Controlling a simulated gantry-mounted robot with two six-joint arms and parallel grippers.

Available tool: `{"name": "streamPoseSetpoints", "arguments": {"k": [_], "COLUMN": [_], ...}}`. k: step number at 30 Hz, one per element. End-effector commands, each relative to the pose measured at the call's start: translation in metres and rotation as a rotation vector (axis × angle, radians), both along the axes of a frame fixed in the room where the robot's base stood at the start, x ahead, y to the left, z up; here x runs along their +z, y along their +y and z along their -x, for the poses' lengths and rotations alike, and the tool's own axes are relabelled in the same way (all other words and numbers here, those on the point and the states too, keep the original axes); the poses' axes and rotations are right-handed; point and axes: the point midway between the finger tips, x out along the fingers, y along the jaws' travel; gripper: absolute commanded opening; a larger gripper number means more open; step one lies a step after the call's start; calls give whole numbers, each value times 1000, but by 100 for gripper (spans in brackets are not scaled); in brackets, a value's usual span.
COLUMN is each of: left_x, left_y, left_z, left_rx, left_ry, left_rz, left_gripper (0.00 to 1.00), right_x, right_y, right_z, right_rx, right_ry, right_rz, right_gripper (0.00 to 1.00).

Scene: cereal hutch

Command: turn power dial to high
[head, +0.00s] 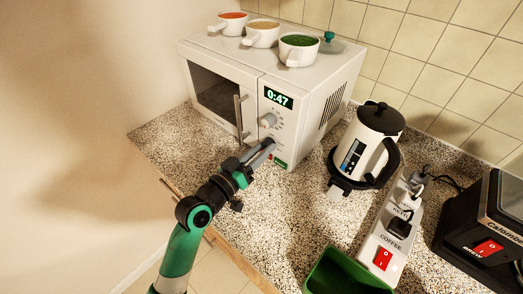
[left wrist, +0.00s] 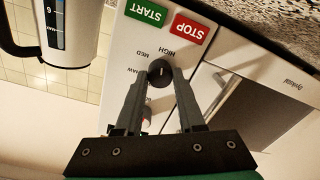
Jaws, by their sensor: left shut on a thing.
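The white microwave (head: 250,60) stands on the speckled counter, its display reading 0:47. A grey upper dial (head: 267,119) shows on its front panel. In the head view my left gripper (head: 268,144) is at the panel just below that dial and covers what it holds. In the left wrist view, which is upside down, my left gripper (left wrist: 160,75) has its fingers shut on either side of the dark power dial (left wrist: 160,71). HIGH, MED and part of THAW are readable around the dial. Its pale mark is too small to read surely. My right gripper is not in view.
Green START (left wrist: 147,12) and red STOP (left wrist: 188,30) buttons sit close to the dial. Three white cups (head: 263,34) stand on the microwave. A kettle (head: 374,135), a power strip (head: 391,232) and a green container (head: 345,272) are to the right.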

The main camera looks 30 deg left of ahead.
Motion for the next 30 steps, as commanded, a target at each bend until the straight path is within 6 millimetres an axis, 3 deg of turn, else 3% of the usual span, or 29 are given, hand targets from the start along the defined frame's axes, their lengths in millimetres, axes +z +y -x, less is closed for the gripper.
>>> {"name": "streamPoseSetpoints", "arguments": {"k": [9,10,14,24,30], "left_x": [1,1,1,0,3], "left_y": [0,0,0,1,7], "left_z": [0,0,0,3,34], "left_rx": [0,0,0,1,3], "left_ry": [-1,-1,-1,1,2], "left_rz": [0,0,0,1,2], "left_gripper": [0,43,67,68,68], "right_x": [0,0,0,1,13], "right_y": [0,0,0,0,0], "right_z": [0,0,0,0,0], "right_rx": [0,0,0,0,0], "right_ry": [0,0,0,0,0], "right_rz": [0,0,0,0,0], "right_gripper": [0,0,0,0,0]}}
